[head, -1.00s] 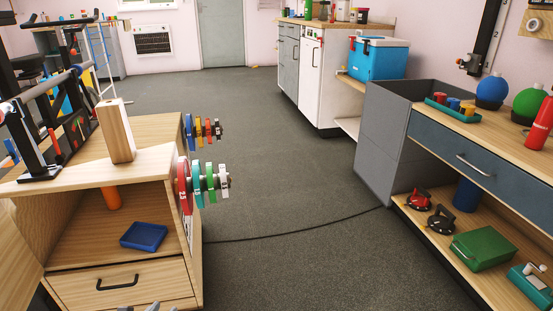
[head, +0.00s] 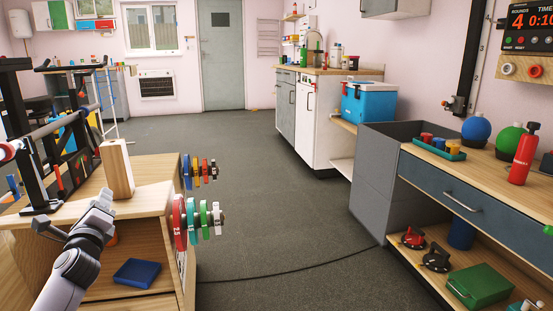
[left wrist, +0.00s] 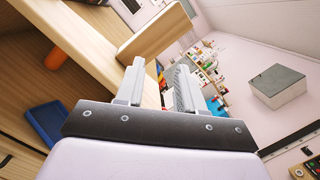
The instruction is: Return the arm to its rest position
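My left arm rises from the lower left of the head view, with its gripper (head: 100,207) in front of the wooden cabinet (head: 155,203). In the left wrist view the two fingers (left wrist: 158,88) stand apart with nothing held between them. A wooden block (head: 117,169) stands upright on the cabinet top, just beyond the gripper; it also shows in the left wrist view (left wrist: 156,28). My right gripper is in neither view.
Coloured weight plates (head: 192,220) hang on pegs at the cabinet's right side. A blue tray (head: 136,273) lies on its shelf. At right is a workbench (head: 440,190) with a red extinguisher-like bottle (head: 523,157). The grey floor (head: 270,200) between is clear.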

